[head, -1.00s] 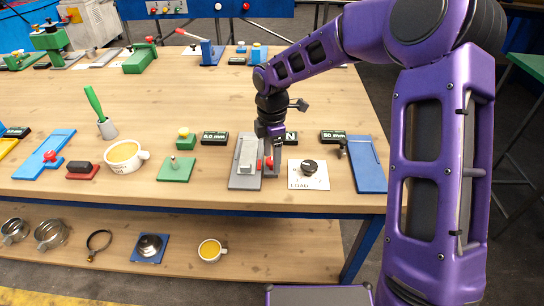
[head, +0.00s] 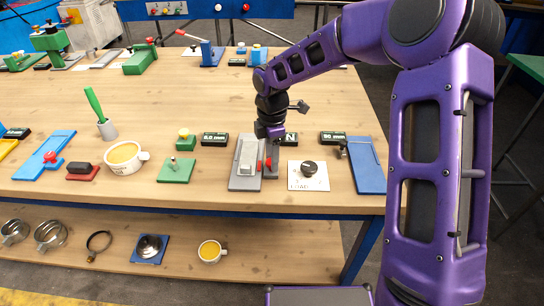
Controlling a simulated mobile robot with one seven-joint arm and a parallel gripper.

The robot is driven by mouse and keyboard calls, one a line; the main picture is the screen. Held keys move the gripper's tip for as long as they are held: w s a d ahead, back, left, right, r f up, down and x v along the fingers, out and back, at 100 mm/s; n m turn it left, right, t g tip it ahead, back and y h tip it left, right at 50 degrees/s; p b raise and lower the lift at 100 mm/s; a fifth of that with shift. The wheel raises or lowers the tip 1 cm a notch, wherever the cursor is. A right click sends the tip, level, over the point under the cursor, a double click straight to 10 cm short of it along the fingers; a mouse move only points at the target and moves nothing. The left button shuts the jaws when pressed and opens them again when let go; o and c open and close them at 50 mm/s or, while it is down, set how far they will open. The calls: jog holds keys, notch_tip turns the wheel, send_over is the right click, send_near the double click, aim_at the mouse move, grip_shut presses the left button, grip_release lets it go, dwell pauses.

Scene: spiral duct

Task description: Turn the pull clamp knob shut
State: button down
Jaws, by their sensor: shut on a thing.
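A grey clamp fixture (head: 243,182) lies near the front edge of the table, with a pale block on its plate and a red knob (head: 267,164) at its right side. My gripper (head: 269,156) points down at this knob from above and is shut on it. The fingers and the fixture's grey post are small and overlap here, so the exact grip and the knob's angle are hard to make out.
A white card with a black knob (head: 309,169) and a blue plate (head: 366,166) lie to the right. A green plate (head: 177,170) and a cup of yellow liquid (head: 124,157) stand to the left. Black label blocks (head: 215,139) sit behind.

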jog(key=m, duration=0.8)
jog(key=shift+m, duration=0.4)
jog(key=m, duration=0.4)
jog(key=shift+m, duration=2.2)
jog(key=shift+c, duration=2.2)
grip_release()
jog(key=shift+r, duration=0.1)
